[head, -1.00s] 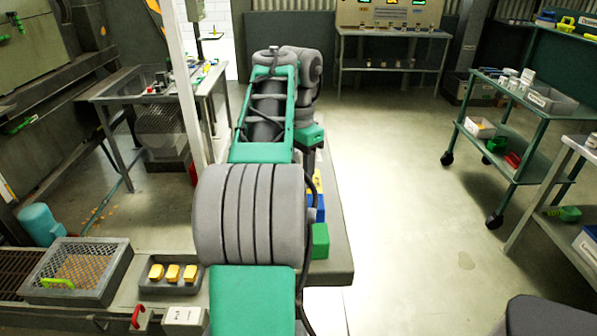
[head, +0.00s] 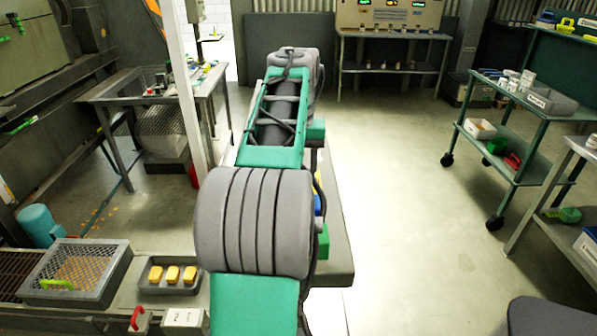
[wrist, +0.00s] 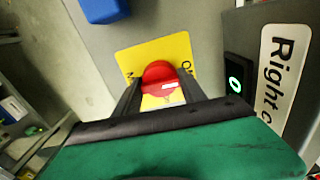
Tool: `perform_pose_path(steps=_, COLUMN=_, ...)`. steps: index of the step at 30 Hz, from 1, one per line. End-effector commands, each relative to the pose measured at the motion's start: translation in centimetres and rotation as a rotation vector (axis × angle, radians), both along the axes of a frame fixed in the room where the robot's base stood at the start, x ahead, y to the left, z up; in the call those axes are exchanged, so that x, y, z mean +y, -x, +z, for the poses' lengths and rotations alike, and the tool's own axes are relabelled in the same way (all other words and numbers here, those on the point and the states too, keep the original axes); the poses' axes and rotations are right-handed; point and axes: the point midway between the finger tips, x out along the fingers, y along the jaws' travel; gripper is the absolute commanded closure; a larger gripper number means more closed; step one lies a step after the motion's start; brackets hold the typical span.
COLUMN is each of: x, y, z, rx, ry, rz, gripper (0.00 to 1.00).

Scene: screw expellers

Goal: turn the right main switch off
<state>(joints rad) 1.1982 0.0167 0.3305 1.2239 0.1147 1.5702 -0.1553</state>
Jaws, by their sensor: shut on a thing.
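The right main switch is a red rotary knob (wrist: 160,73) on a yellow plate (wrist: 183,47) in the wrist view. Lettering shows at the plate's two sides, partly hidden. My gripper (wrist: 160,80) has its dark fingers on either side of the knob and is shut on it. A small white tag shows on the knob's near part. In the head view my own arm hides the switch and my gripper.
Right of the switch in the wrist view are a dark panel with a lit green mark (wrist: 235,85) and a white "Right" sign (wrist: 283,85). A blue block (wrist: 104,8) lies at upper left. In the head view, a green cart (head: 520,130) stands right; the floor (head: 400,200) between is clear.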

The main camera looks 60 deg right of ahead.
Motion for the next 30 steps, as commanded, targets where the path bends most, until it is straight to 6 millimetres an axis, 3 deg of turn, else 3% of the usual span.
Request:
perform_pose_path(steps=20, x=0.0, y=-0.01, z=-0.05, rx=0.0, ry=-0.001, rz=0.075, gripper=0.92)
perform_pose_path(steps=21, x=0.01, y=-0.01, z=-0.05, rx=0.0, ry=-0.001, rz=0.075, gripper=0.51)
perform_pose_path(steps=30, x=0.0, y=-0.01, z=-0.02, rx=0.0, ry=-0.001, rz=0.073, gripper=0.3)
